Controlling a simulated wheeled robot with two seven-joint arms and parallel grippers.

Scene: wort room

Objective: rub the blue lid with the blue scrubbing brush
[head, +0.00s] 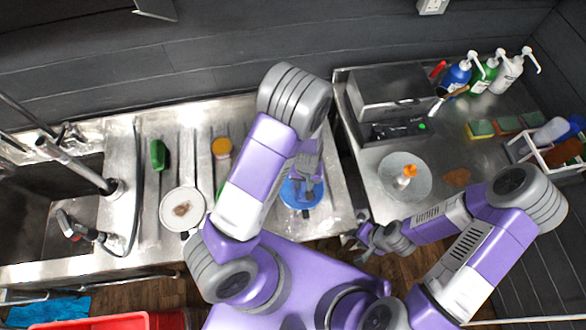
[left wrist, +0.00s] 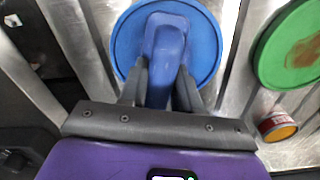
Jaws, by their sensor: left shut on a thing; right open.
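The blue lid (head: 317,198) lies on the ribbed metal drainboard, partly covered by my left gripper (head: 304,185). In the left wrist view the blue lid (left wrist: 207,45) is a round disc under the fingers. My left gripper (left wrist: 160,82) is shut on the blue scrubbing brush (left wrist: 165,45), which is over the lid. The brush's underside is hidden, so I cannot tell whether it touches the lid. My right gripper (head: 366,240) is open and empty near the front edge of the right counter.
A white plate with a brown stain (head: 183,209) lies left on the drainboard. A green lid with a brown stain (left wrist: 290,48) and a small can (left wrist: 278,126) show in the wrist view. The right counter holds a round dish (head: 418,190), a scale (head: 398,131) and pump bottles (head: 457,76).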

